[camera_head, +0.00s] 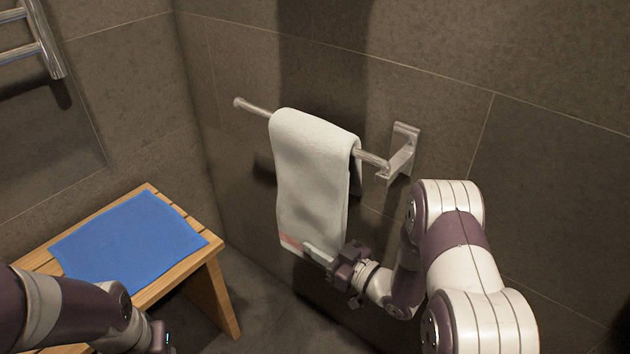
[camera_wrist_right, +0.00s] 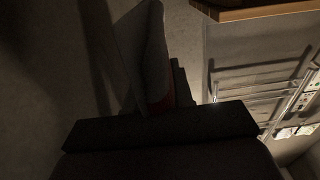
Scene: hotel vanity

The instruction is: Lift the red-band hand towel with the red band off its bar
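The white hand towel (camera_head: 310,170) hangs folded over a metal bar (camera_head: 252,107) on the tiled wall. Part of its red band (camera_head: 291,242) shows near the lower hem. My right gripper (camera_head: 318,254) is at the towel's lower right corner, with a pale finger across its front. The other finger is hidden, so I cannot tell whether they are closed on the cloth. In the right wrist view, the towel (camera_wrist_right: 153,60) reaches down to the dark finger parts, with a red patch at its end. My left gripper (camera_head: 160,338) is partly cut off at the bottom edge.
A wooden bench (camera_head: 205,262) with a blue cloth (camera_head: 130,235) stands at the left. A bar bracket (camera_head: 403,150) juts from the wall right of the towel. A metal rack (camera_head: 45,40) is at the upper left. Open floor lies between bench and towel.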

